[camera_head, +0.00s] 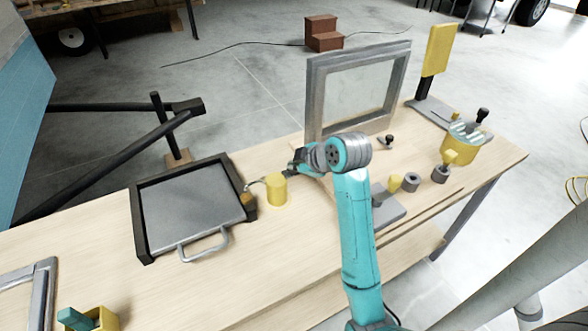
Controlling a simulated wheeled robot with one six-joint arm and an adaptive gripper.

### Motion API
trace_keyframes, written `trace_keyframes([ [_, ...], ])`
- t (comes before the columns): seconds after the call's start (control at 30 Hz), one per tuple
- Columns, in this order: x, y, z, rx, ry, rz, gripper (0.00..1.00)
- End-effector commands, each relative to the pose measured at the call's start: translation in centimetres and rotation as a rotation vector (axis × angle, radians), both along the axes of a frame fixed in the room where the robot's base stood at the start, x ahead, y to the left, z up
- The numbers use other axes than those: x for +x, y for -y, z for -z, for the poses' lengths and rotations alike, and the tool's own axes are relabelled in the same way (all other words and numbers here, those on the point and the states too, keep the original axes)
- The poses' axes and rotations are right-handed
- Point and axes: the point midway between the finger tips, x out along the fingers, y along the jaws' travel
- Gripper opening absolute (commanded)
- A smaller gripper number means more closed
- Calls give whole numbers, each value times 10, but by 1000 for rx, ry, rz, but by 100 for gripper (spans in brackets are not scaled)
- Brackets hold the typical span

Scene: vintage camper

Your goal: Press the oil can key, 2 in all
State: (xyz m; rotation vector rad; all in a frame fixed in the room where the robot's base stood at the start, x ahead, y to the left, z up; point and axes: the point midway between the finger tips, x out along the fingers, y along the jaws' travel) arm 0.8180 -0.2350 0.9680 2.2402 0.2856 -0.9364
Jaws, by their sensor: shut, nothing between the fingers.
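A small yellow can (277,191), which looks like the oil can, stands upright on the wooden bench in the head camera view. A thin spout (256,182) reaches left from it towards the black-framed tray. My gripper (287,174) comes in from the right, with its shut fingertips low over the can's top. I cannot tell whether the fingers touch the can or its key. The key itself is not clear behind the dark fingers.
The black-framed grey tray (190,208) with a handle lies left of the can. A grey upright frame (316,105) stands behind my arm. Small yellow and grey parts (411,182) and a yellow pot (459,150) are to the right.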

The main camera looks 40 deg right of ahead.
Motion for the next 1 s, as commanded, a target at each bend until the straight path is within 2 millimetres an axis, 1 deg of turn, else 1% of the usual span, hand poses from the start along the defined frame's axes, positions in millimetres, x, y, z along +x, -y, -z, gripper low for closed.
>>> trace_keyframes([
  [0.17, 0, -1, 3, 3, -5, -1, 0],
  [0.67, 0, -1, 4, 3, -7, -1, 0],
  [0.77, 0, -1, 2, 3, -7, -1, 0],
  [1.0, 0, -1, -11, 2, -3, -1, 0],
])
